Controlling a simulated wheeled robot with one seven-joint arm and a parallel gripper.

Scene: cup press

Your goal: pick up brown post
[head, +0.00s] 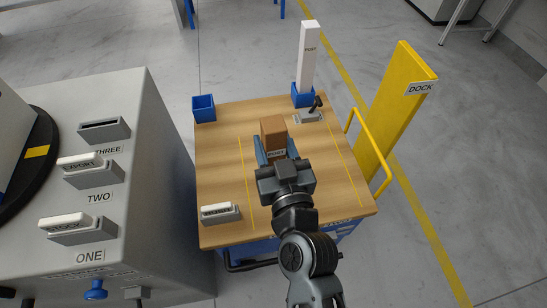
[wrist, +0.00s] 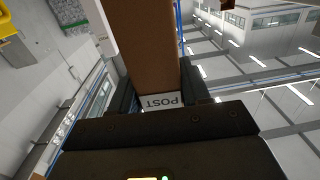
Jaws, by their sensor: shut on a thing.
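The brown post (head: 273,132) is between the fingers of my gripper (head: 275,152) over the middle of the wooden table top. My gripper is shut on it. In the wrist view the brown post (wrist: 148,45) runs up from between the fingers (wrist: 160,98), with a white label reading POST near the grip. The post's lower end is hidden in the head view, so I cannot tell whether it touches the table.
A white post (head: 308,60) stands in a blue holder (head: 303,97) at the table's back right. An empty blue holder (head: 204,108) is back left. A small clamp-like device (head: 311,114) and a white-topped block (head: 220,213) sit on the table (head: 222,165). A yellow dock post (head: 398,110) stands right.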

